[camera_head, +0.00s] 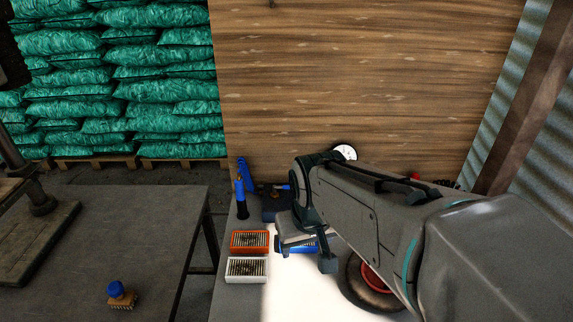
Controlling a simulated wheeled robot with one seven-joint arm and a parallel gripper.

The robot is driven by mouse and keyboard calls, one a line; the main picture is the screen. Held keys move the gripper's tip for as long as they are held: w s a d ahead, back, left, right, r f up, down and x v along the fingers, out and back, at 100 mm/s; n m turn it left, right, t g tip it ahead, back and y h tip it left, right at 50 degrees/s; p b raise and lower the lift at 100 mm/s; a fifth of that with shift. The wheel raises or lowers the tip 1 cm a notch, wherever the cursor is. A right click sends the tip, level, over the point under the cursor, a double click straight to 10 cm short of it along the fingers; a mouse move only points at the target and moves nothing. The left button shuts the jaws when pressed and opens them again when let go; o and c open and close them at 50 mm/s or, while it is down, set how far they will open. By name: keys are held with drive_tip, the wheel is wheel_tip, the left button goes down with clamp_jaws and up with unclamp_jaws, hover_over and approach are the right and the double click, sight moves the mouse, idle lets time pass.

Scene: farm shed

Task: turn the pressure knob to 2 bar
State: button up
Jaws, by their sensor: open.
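A white round dial gauge (345,151) shows partly above my arm, at the back of the right-hand bench. Its lower part is hidden behind the arm, and its reading is too small to make out. I cannot make out a pressure knob; the area below the gauge is covered by my arm. My gripper (306,249) is open, with its fingers apart over the bench, in front of and lower in the picture than the gauge. A blue tray (299,247) shows behind the fingers; I cannot tell whether they touch it.
An orange tray (249,242) and a white tray (247,269) stand on the bench, left of a bright white area. A blue-and-black tool (241,192) stands behind them. A wheel (366,293) lies partly under my arm. A blue-knobbed brush (119,293) rests on the left table (165,225).

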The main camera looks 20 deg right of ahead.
drive_tip(key=w+d+f+t+p, duration=0.1)
drive_tip(key=w+d+p, duration=0.1)
drive_tip(key=w+d, duration=0.9)
drive_tip(key=w+d+f+p, duration=0.25)
drive_tip(key=w+d, duration=0.35)
drive_tip(key=w, duration=0.8)
drive_tip(key=shift+t, duration=0.3)
drive_tip(key=x, duration=0.4)
drive_tip(key=p+x, duration=0.1)
drive_tip(key=x, duration=0.8)
drive_tip(key=shift+w+r+p, duration=0.1)
drive_tip(key=shift+w+p, duration=0.2)
drive_tip(key=shift+p, duration=0.1)
drive_tip(key=c, duration=1)
